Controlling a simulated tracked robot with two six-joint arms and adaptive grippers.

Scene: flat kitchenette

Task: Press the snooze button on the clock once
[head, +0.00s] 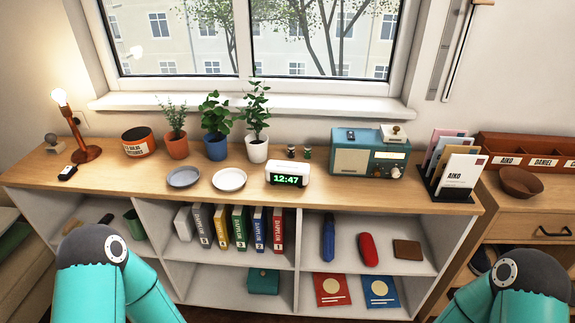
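A white digital clock (287,175) with green digits reading 12:47 stands on the wooden shelf top, near its front edge. A snooze button cannot be made out clearly at this size. My two teal arms show only at the bottom left and bottom right corners, well apart from the clock. Neither gripper is in the head view.
A grey plate (183,177) and a white plate (229,179) lie left of the clock. Potted plants stand behind, including one in a white pot (257,149). A teal radio (350,155) and a letter rack (447,189) stand to the right. Shelf cubbies lie below.

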